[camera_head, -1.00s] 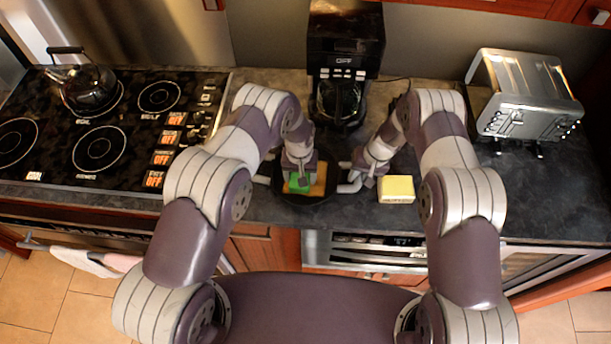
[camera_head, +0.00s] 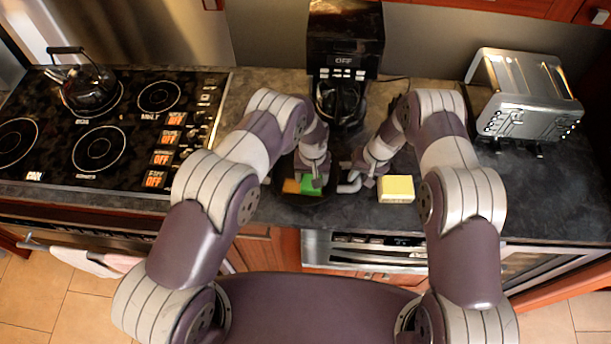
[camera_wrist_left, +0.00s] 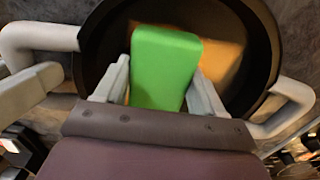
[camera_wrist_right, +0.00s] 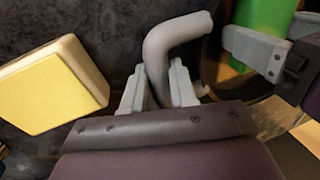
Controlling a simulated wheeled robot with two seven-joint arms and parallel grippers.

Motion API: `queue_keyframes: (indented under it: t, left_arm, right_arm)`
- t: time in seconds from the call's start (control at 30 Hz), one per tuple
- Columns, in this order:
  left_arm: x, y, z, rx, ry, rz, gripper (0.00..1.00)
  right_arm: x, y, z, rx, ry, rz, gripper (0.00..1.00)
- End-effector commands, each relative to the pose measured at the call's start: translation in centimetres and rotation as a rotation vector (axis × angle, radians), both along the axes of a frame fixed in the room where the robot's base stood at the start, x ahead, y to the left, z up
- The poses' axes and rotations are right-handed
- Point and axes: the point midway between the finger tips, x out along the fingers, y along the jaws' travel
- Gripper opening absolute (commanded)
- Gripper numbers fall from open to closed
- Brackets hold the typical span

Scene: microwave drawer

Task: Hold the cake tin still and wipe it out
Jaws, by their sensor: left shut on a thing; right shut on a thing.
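The cake tin (camera_head: 303,202) is a dark round pan with pale grey side handles on the counter. An orange patch (camera_head: 291,187) shows on its floor, left of a green block (camera_head: 311,186), probably the sponge. My left gripper (camera_wrist_left: 160,82) is shut on the green block and holds it inside the tin, over part of the patch. Whether the block touches the floor is unclear. My right gripper (camera_wrist_right: 158,84) is shut on the tin's right handle (camera_wrist_right: 170,42). In the head view my left arm hides part of the tin.
A pale yellow block (camera_head: 396,189) lies on the counter right of the tin. A coffee maker (camera_head: 345,50) stands behind it. A silver toaster (camera_head: 525,95) is at the back right. A stove with a kettle (camera_head: 90,88) is at the left. Counter at the right is clear.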

Motion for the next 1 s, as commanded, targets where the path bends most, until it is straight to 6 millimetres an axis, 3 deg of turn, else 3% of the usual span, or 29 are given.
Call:
queue_keyframes:
  t: [0.67,1.0]
  left_arm:
    - [0.2,4.3,-0.1,0.001,0.001,0.002,0.14]
    - [0.1,2.3,-0.4,0.0,0.001,-0.001,0.14]
  right_arm:
    - [-0.1,-0.1,-0.2,-0.001,0.003,0.0,0.0]
    - [-0.2,0.0,-0.2,-0.001,0.003,0.0,0.0]
